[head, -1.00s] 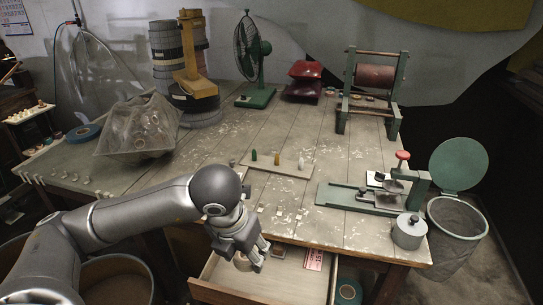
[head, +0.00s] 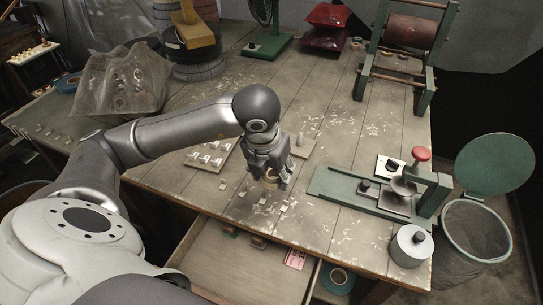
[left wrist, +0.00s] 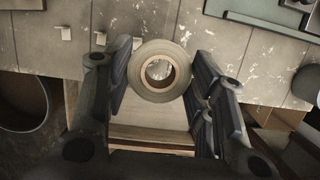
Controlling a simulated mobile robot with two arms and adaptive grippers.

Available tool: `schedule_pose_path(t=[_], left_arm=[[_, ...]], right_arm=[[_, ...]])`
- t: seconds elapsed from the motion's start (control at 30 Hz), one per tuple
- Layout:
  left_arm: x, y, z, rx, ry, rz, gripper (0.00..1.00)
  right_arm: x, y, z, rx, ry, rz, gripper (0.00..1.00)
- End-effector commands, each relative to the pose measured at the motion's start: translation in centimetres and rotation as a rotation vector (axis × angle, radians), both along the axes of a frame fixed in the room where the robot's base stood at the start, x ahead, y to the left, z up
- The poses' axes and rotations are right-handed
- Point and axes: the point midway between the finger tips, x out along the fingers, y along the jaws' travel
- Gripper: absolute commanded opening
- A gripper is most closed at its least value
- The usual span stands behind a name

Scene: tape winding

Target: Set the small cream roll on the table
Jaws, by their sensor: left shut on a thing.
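The small cream roll (left wrist: 160,94) is a ring with a tan core, between the fingers of my left gripper (left wrist: 160,75). In the head view the gripper (head: 274,180) hangs over the front part of the wooden table (head: 345,155), shut on the roll (head: 270,183). The fingers hide part of the roll there. In the left wrist view the roll overlaps the table's front edge and the drawer. I cannot tell how high it is above the wood. My right gripper is not in view.
Small pale pieces (head: 285,209) lie by the front edge. An open drawer (head: 220,255) is below. Bare wood lies between the gripper and the device.

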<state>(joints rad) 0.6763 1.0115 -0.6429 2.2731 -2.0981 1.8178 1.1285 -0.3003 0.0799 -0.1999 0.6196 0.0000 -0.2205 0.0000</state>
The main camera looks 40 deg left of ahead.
Motion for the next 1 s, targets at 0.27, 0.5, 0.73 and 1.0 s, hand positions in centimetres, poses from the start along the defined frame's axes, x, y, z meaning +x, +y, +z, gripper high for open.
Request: schedule_pose_path(t=[0.27,0.5,0.73,1.0], left_arm=[[5.4,2.9,-2.5,-0.001,0.002,0.003,0.27],[8.3,4.5,-6.8,0.0,0.002,0.001,0.27],[9.3,4.9,-8.1,-0.001,-0.001,0.0,0.27],[9.6,5.1,-11.3,-0.001,0.001,-0.002,0.27]], right_arm=[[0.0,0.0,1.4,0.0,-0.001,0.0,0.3],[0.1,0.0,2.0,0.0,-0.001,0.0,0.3],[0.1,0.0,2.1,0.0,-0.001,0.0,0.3],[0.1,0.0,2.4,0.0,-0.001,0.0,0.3]])
